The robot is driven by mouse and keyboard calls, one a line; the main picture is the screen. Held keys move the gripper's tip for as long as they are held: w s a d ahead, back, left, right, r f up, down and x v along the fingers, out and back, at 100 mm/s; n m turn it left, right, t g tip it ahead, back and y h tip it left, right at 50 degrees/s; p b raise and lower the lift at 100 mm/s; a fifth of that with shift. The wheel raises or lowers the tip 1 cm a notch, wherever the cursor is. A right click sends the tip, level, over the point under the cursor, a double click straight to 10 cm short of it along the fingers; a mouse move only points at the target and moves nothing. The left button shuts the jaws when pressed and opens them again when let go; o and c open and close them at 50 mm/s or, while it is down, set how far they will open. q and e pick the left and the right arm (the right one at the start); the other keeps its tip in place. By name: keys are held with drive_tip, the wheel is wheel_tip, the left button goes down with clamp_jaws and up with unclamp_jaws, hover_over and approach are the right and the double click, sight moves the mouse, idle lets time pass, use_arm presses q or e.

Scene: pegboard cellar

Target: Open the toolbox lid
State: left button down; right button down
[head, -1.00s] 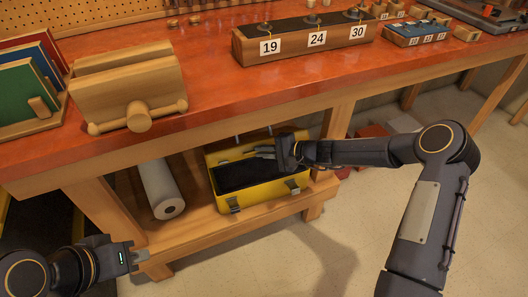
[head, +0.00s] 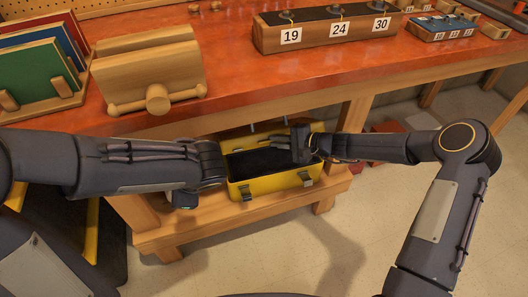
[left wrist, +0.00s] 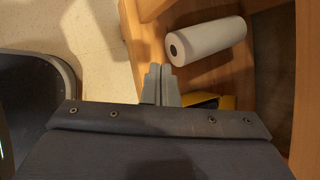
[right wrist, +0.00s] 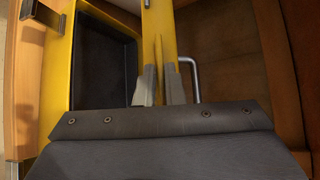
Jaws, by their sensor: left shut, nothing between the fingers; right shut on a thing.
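The yellow toolbox (head: 275,184) sits on the bench's lower shelf, its dark interior showing. Its lid (head: 240,143) stands raised at the back; in the right wrist view the lid (right wrist: 158,22) appears edge-on as a yellow strip, with a metal handle (right wrist: 194,75) beside it. My right gripper (head: 297,142) is shut on the lid; its fingers (right wrist: 158,85) lie on either side of the strip. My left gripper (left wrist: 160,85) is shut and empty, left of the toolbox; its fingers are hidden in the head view. A toolbox corner (left wrist: 228,102) shows in the left wrist view.
A white roll (left wrist: 207,43) lies on the shelf near my left gripper. The orange bench top (head: 230,95) overhangs the toolbox. On it stand a wooden holder (head: 150,78) and a numbered block (head: 315,36). Open floor (head: 290,245) lies in front of the shelf.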

use_arm(q)
drive_tip(key=w+d+f+m+t+h, duration=0.1)
drive_tip(key=w+d+f+m+t, duration=0.2)
drive_tip(key=d+m, duration=0.4)
drive_tip(key=w+d+f+m+t+h, duration=0.1)
drive_tip(key=w+d+f+m+t, duration=0.2)
drive_tip(key=d, duration=0.6)
drive_tip(key=w+d+f+m+t, duration=0.2)
drive_tip(key=d+f+m+t, duration=0.15)
drive_tip(key=d+m, duration=0.4)
drive_tip(key=n, duration=0.1)
approach(260, 146)
drive_tip(key=f+x, duration=0.1)
drive_tip(key=x, duration=0.4)
drive_tip(key=shift+w+a+r+h, duration=0.1)
drive_tip(key=shift+a+r+h, duration=0.05)
drive_tip(key=shift+r+h, duration=0.3)
